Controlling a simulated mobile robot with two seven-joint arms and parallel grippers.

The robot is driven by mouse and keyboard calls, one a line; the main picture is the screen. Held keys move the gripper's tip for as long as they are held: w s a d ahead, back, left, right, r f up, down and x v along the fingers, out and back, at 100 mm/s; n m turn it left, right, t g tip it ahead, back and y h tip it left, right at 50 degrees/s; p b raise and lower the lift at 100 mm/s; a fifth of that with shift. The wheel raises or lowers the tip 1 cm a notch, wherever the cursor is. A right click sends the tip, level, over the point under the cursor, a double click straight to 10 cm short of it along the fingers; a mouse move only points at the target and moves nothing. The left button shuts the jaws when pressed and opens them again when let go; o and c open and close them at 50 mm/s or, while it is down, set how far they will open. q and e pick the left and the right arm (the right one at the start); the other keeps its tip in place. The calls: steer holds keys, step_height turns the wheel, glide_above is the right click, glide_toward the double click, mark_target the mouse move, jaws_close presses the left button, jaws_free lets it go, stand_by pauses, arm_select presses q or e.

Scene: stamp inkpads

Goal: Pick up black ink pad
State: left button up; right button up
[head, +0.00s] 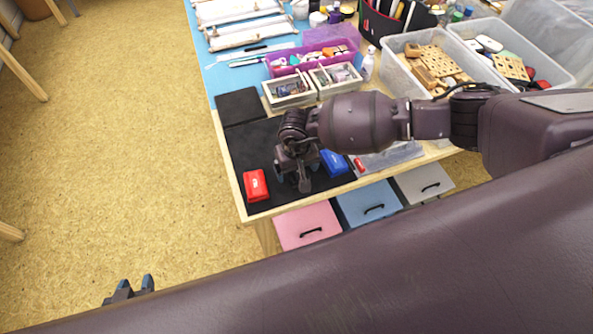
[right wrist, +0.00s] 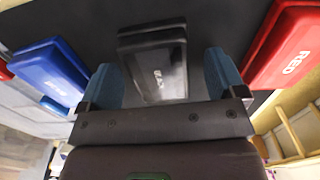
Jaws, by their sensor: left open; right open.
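The black ink pad (right wrist: 153,62) lies on the dark mat (head: 237,140) and shows in the right wrist view, its label facing the camera. In the head view my right gripper hides it. My right gripper (head: 293,182) is over the mat, pointing down, between the red and blue pads. In the right wrist view its two blue-grey fingers (right wrist: 162,72) are apart, one on each side of the black pad, with nothing held. I cannot tell whether they touch it. My left gripper (head: 136,284) is open and empty at the lower left, over the floor.
A red ink pad (head: 256,185) and a blue ink pad (head: 334,163) lie on either side of my right gripper. A black block (head: 239,106), two small boxes (head: 288,90) and a purple tray (head: 345,46) stand behind. Drawers (head: 308,225) sit below the table's front edge.

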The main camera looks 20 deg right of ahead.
steer(key=shift+f, duration=0.1)
steer(key=c, duration=1)
step_height(320, 180, up, 20)
steer(key=shift+r, duration=0.1)
steer(key=shift+c, duration=0.2)
